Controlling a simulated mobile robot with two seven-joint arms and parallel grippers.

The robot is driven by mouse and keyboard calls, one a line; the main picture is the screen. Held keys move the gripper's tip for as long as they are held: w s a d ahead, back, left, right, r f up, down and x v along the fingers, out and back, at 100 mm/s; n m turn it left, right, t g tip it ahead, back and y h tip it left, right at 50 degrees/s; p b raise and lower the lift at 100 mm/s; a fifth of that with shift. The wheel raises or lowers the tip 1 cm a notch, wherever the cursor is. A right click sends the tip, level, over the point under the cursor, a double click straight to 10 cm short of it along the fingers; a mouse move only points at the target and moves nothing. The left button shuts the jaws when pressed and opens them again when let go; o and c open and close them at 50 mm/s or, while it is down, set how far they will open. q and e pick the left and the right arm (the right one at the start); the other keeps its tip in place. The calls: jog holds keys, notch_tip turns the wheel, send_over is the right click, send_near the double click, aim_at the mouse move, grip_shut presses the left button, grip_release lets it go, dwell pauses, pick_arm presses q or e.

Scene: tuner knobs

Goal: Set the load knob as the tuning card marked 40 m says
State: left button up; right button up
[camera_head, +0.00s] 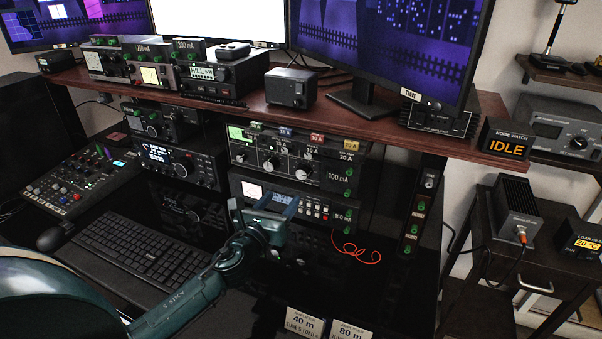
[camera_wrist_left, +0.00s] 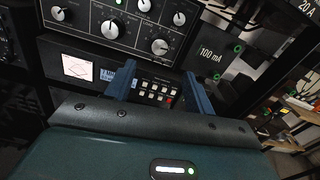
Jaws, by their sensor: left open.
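The amplifier (camera_head: 290,165) stands under the shelf, with two large knobs on its front: a left one (camera_head: 269,162) and a right one (camera_head: 303,172). The wrist view shows the large knobs (camera_wrist_left: 110,28) and (camera_wrist_left: 159,46) with white pointers, and smaller knobs above. The tuning card marked 40 m (camera_head: 305,322) lies at the bottom edge; its lower line seems to say TUNE 5 and LOAD, the last figure unclear. My left gripper (camera_head: 272,203) is open and empty, below the knobs before the lower unit. My right gripper is out of view.
The 80 m card (camera_head: 349,331) is beside the 40 m one. The lower unit (camera_head: 322,211) with small buttons sits under the amplifier. A keyboard (camera_head: 140,250) lies left of my arm, a red wire (camera_head: 357,250) to the right. The shelf edge (camera_head: 400,140) overhangs above.

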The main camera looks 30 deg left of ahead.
aim_at(301, 174)
pick_arm(q)
jog(key=w, duration=1.1)
jog(key=shift+w+a, duration=0.15)
jog(key=shift+a, duration=0.15)
jog(key=shift+c, duration=0.2)
jog(key=c, duration=0.9)
jog(key=shift+c, duration=0.2)
